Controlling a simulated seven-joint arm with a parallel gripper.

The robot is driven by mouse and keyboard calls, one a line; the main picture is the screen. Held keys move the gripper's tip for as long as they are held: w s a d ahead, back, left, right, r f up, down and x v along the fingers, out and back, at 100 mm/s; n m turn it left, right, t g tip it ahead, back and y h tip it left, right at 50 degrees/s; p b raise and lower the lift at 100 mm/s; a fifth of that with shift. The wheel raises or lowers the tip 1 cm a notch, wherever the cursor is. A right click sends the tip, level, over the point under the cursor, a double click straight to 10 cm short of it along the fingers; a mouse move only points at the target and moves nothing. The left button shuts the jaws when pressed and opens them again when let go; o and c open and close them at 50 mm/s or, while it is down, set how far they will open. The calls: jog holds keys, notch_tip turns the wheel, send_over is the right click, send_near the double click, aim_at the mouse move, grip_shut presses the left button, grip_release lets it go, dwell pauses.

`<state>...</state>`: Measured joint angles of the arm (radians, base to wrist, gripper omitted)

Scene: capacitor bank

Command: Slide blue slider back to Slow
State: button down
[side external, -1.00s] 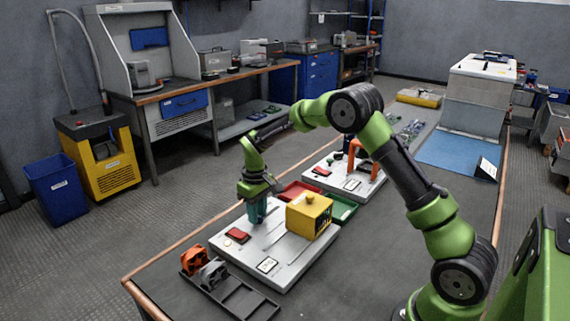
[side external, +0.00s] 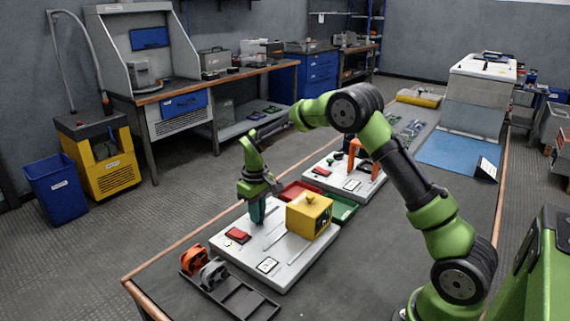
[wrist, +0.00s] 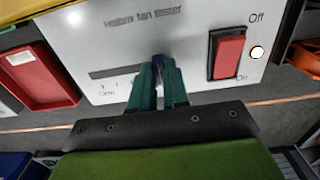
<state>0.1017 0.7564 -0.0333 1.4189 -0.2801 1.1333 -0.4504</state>
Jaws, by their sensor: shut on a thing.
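The blue slider (wrist: 158,72) shows as a small dark blue piece between my fingertips in the wrist view. My gripper (wrist: 158,80) has teal fingers and is shut on it. The slider's dark slot (wrist: 117,72) runs to the left of the fingers, with the Slow label (wrist: 107,93) below its left part. The fingers hide any slot close around the slider. In the side view my gripper (side external: 257,214) reaches down to the pale tester panel (side external: 283,274), behind the red switch. The slider is hidden there.
A yellow box (side external: 309,216) stands on the panel close beside my gripper. A red tray (wrist: 40,77) lies beyond the panel's left edge.

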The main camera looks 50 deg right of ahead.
jog(key=shift+d, duration=4.45)
jog(key=c, duration=1.3)
grip_release()
jog(key=shift+r, duration=3.55)
